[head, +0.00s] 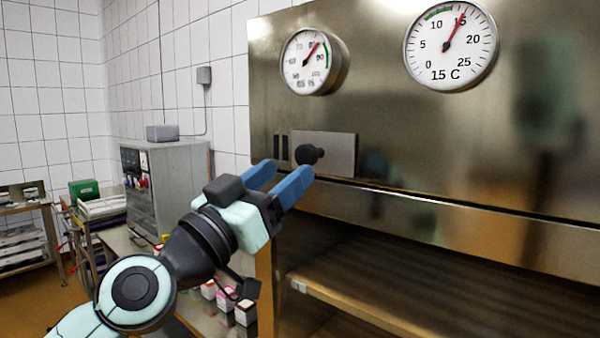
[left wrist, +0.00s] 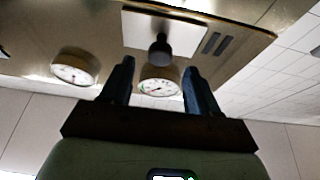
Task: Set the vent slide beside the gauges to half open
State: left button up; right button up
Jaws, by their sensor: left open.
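The vent slide is a flat metal plate (head: 340,152) with a black knob (head: 309,154), low on the steel front below the gauges. Two dark vent slots (head: 281,147) show uncovered left of the plate; whether others lie behind it I cannot tell. The left wrist view, turned over, shows the plate (left wrist: 184,38), knob (left wrist: 161,50) and slots (left wrist: 216,43). My left gripper (head: 284,171) is open and empty, its blue fingers pointing toward the knob. In the wrist view the knob appears between and beyond the fingertips (left wrist: 158,66), seemingly untouched. My right gripper is out of view.
A humidity gauge (head: 306,62) and a 15 C thermometer (head: 450,45) protrude above the slide. A steel ledge (head: 420,205) runs below it, over a wooden shelf (head: 350,310). A grey cabinet (head: 170,185) and small boxes (head: 245,312) stand on the left bench.

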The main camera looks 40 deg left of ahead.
pick_arm(q)
jog(key=b+v, duration=0.1)
jog(key=v, duration=0.6)
jog(key=shift+b, duration=0.4)
